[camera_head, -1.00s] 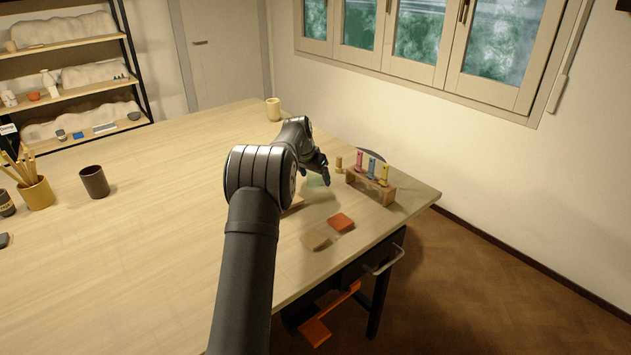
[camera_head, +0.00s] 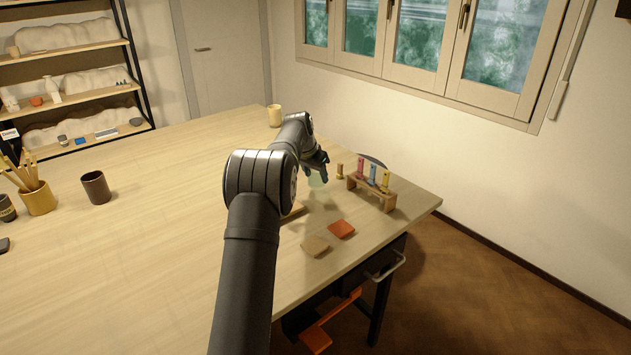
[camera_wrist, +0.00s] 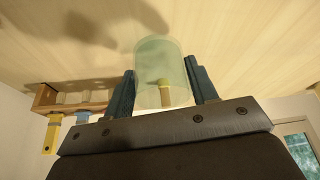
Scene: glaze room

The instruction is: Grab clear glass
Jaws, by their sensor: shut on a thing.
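The clear glass (camera_wrist: 162,66) is a pale greenish see-through tumbler. In the wrist view it stands between the two fingers of my gripper (camera_wrist: 163,88), which is shut on it from both sides. In the head view the glass (camera_head: 317,180) shows just under my gripper (camera_head: 322,172), partly hidden by the fingers, over the right part of the table. I cannot tell whether its base touches the table. A small yellow cork-like piece shows through the glass in the wrist view.
A wooden rack (camera_head: 372,192) with coloured tubes stands right of my gripper, beside a small tan piece (camera_head: 339,170). An orange tile (camera_head: 341,229) and a tan tile (camera_head: 315,246) lie in front.

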